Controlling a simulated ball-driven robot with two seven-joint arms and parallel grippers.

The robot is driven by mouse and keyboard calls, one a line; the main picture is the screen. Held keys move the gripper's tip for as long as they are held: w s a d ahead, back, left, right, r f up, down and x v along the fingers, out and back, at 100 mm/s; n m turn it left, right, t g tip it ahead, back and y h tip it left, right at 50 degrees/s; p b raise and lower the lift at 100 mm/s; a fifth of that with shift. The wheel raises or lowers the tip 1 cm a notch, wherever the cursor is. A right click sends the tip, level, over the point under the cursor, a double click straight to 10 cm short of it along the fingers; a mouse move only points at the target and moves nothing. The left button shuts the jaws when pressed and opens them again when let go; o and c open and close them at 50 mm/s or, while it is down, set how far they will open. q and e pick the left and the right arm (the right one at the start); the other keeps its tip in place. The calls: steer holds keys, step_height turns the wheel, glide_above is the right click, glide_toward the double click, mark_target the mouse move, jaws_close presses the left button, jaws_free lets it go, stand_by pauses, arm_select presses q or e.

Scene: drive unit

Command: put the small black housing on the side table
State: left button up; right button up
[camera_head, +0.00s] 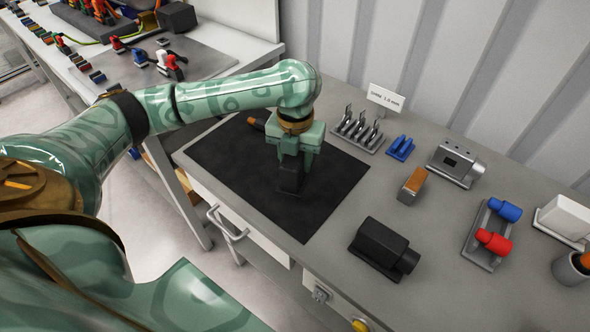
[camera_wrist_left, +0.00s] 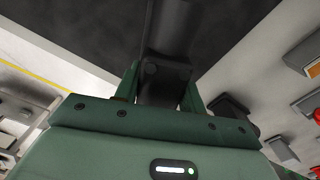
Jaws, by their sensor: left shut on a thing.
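The small black housing (camera_head: 290,176) is held upright between the fingers of my left gripper (camera_head: 296,160), over the black mat (camera_head: 215,160) on the workbench. Whether its lower end touches the mat is hard to tell, black on black. In the left wrist view the dark housing (camera_wrist_left: 170,40) runs out from between the green fingers (camera_wrist_left: 160,85). A larger black housing (camera_head: 381,243) with a round end lies on the bench, right of the mat. Another table (camera_head: 215,55) stands at the upper left; I cannot tell whether it is the side table. My right gripper is not in view.
On the bench are a rack of metal parts (camera_head: 357,132), blue clips (camera_head: 401,148), a grey metal block (camera_head: 455,162), an orange-topped block (camera_head: 412,184) and a tray with blue and red caps (camera_head: 481,255). A dark tool with an orange end (camera_head: 257,124) lies on the mat. A black box (camera_head: 177,17) stands on the other table.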

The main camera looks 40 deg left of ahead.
arm_select(q)
steer(key=f+b, duration=0.1)
steer(key=f, duration=0.2)
steer(key=f+b, duration=0.1)
steer(key=shift+w+a+f+b, duration=0.3)
steer(key=shift+a+b, duration=0.05)
steer(key=shift+a, duration=0.05)
steer(key=shift+r, duration=0.25)
steer(key=o, duration=1.2)
steer(key=shift+f, duration=0.15)
step_height(320, 180, up, 12)
steer(key=p, duration=0.6)
steer(key=shift+p, duration=0.4)
steer(key=shift+s, duration=0.1)
